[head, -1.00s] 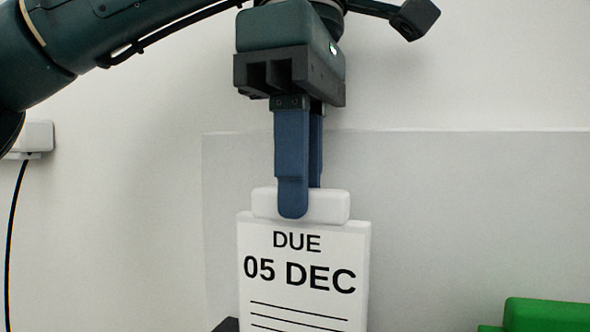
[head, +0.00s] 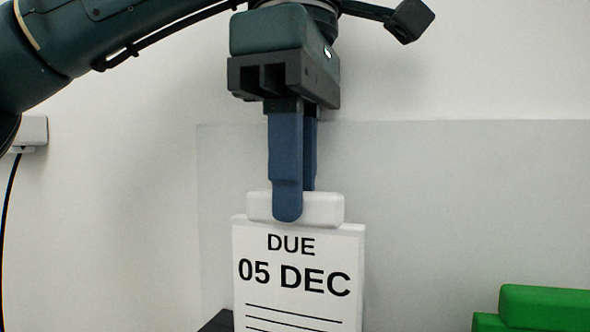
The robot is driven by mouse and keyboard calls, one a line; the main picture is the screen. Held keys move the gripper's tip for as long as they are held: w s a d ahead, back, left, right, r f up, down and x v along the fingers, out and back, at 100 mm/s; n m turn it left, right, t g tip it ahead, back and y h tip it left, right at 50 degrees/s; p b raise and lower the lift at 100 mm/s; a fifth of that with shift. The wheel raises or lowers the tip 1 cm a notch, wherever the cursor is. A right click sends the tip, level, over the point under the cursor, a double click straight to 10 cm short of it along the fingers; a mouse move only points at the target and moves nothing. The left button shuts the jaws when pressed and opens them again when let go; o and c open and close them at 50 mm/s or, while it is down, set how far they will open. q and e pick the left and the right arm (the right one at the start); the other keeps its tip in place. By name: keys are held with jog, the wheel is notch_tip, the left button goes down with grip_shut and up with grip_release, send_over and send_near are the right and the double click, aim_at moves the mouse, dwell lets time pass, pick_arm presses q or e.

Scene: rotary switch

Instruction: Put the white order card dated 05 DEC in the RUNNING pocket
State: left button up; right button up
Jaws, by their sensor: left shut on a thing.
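The white order card (head: 290,300) reads DUE 05 DEC in black, with black lines below. It hangs upright, and its lower part is cut off by the bottom edge of the head view. My left gripper (head: 291,212) points down from above and is shut on the white grip block (head: 325,209) at the card's top. The RUNNING pocket cannot be made out in this view. My right gripper does not show.
A green object (head: 540,307) stands at the bottom right. A dark edge (head: 217,322) shows at the card's lower left. A pale grey panel (head: 470,200) stands behind. A white box with a black cable (head: 35,131) is on the wall at left.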

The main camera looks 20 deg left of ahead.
pick_arm(q)
jog(key=shift+f, duration=0.45)
jog(key=o, duration=1)
jog(key=shift+r, duration=0.1)
